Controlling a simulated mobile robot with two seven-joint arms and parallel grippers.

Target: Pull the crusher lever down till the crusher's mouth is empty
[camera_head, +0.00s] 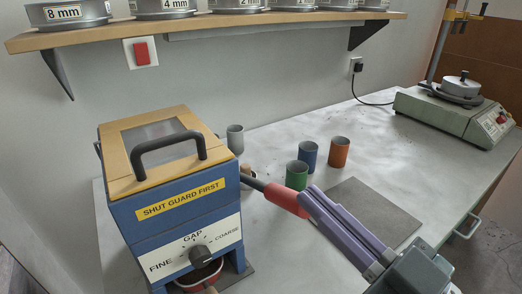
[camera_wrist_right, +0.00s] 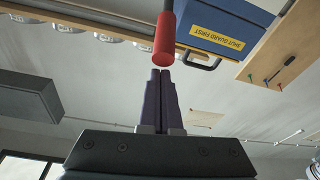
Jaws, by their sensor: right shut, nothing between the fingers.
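The blue crusher (camera_head: 180,215) stands at the left of the bench. Its wood-framed guard with a dark handle (camera_head: 168,150) lies on top, and the mouth's contents cannot be made out. The lever's red grip (camera_head: 287,198) sticks out from the crusher's right side, slanting down to the right. My right gripper (camera_head: 310,192) is shut and empty, its fingertips right by the end of the red grip. In the right wrist view the red grip (camera_wrist_right: 164,45) sits just beyond the closed fingertips (camera_wrist_right: 160,72); whether they touch is unclear. My left gripper is not in view.
A red pan (camera_head: 200,272) sits under the crusher. Green (camera_head: 297,175), blue (camera_head: 308,153), orange (camera_head: 339,152) and grey (camera_head: 235,139) cups stand behind the lever. A grey mat (camera_head: 370,205) lies right, a sieve shaker (camera_head: 455,112) far right, and a shelf of sieves (camera_head: 220,27) above.

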